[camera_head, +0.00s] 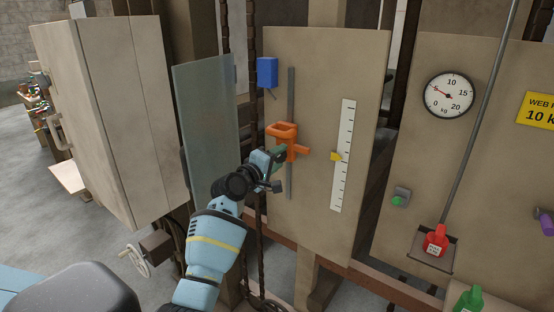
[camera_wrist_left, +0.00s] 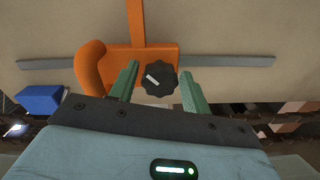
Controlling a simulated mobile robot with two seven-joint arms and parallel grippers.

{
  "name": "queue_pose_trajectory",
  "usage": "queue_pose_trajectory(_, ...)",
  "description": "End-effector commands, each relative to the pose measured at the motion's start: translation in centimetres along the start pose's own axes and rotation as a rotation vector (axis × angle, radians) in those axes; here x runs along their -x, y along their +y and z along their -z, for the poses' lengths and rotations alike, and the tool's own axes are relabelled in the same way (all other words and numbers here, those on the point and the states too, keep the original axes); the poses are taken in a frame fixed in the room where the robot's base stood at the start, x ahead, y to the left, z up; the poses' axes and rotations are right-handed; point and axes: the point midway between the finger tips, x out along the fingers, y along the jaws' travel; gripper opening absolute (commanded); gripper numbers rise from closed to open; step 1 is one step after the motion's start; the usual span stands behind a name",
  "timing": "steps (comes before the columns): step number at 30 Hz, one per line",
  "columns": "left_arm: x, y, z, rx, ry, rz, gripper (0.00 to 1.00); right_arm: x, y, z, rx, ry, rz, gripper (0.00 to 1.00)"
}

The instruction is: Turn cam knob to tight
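The black cam knob (camera_wrist_left: 160,82) has a scalloped rim and a white mark slanting to the upper left in the left wrist view. It sits on the orange carriage (camera_wrist_left: 130,58), which also shows in the head view (camera_head: 284,130) on a grey vertical rail (camera_head: 291,90). My left gripper (camera_wrist_left: 158,70) is open, with its green fingers on either side of the knob; I cannot tell whether they touch it. In the head view the left gripper (camera_head: 274,160) is at the carriage's lower end and the knob is hidden. My right gripper is not in view.
A white scale (camera_head: 344,150) with a yellow pointer (camera_head: 336,156) is right of the rail. A blue block (camera_head: 267,72) is at its upper left. A glass panel (camera_head: 207,120) stands left. A dial gauge (camera_head: 449,95) and red bottle (camera_head: 436,240) are farther right.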

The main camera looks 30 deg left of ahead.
Motion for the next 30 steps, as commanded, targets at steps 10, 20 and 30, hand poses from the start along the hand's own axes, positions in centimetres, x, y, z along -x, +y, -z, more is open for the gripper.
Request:
queue_pose_trajectory(10,0.0,0.0,0.0,0.002,0.0,0.0,0.59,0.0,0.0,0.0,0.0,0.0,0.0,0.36)
queue_pose_trajectory(20,2.7,-0.2,0.0,0.0,0.0,0.002,0.59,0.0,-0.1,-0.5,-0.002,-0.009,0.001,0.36)
queue_pose_trajectory(30,7.0,0.0,0.0,0.001,0.0,0.0,0.59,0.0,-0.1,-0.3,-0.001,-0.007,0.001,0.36)
